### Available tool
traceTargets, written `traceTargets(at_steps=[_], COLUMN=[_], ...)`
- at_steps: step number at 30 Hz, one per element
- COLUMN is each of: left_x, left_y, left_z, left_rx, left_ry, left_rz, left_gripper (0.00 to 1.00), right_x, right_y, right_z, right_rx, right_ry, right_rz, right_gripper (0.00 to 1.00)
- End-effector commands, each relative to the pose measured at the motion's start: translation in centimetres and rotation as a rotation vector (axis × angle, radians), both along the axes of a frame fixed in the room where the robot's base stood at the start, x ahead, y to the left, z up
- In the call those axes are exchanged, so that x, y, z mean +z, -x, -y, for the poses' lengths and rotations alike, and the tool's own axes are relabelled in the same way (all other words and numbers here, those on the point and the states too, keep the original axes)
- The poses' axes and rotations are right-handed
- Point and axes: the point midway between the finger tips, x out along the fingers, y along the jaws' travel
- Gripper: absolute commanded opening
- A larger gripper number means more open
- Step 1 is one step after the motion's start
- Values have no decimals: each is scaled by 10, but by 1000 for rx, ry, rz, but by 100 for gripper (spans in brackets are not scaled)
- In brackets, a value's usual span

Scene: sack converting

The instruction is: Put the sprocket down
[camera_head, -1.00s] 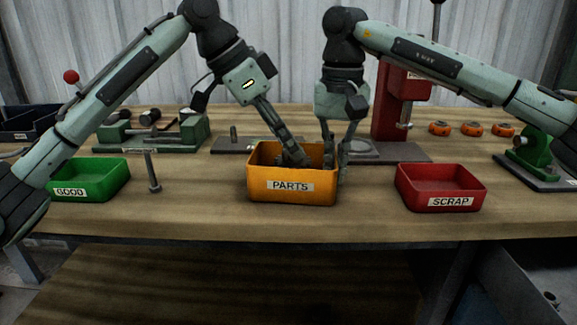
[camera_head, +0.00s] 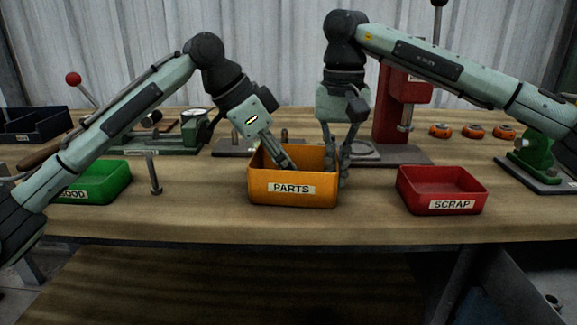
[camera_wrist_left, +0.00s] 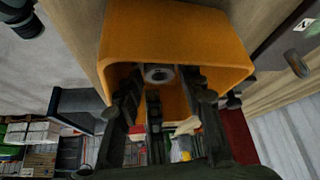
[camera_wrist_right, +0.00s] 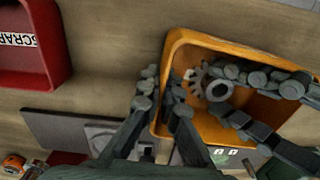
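The sprocket (camera_wrist_right: 212,86) is a grey toothed ring inside the orange PARTS bin (camera_head: 290,192). It shows in the right wrist view and as a grey ring (camera_wrist_left: 158,73) in the left wrist view; the bin's front wall hides it in the head view. My left gripper (camera_head: 286,163) reaches down into the bin. Its fingers are spread apart, with the sprocket at their tips; whether they touch it is unclear. My right gripper (camera_wrist_right: 161,84) has its fingers on either side of the bin's right wall and appears closed on it.
A red SCRAP bin (camera_head: 440,204) stands to the right and a green GOOD bin (camera_head: 105,188) to the left, partly behind my left arm. A red press (camera_head: 398,110) and orange rings (camera_head: 473,131) are behind.

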Motion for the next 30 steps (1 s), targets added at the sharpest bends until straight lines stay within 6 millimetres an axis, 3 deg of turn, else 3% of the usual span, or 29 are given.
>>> traceTargets(at_steps=[1,8,21,30], left_x=[-1,8,83,105], left_y=[0,0,14,18], left_z=[0,-3,-47,-60], left_rx=[0,1,1,0], left_ry=[0,0,1,0], left_rz=[0,2,2,0], left_gripper=[38,38,38,38], right_x=[-8,-8,-8,-8], right_y=[4,4,4,3], right_z=[-2,-2,-2,-2], right_rx=[8,8,8,8], right_ry=[4,3,3,3], right_rz=[-17,-16,-16,-16], right_gripper=[0,0,0,0])
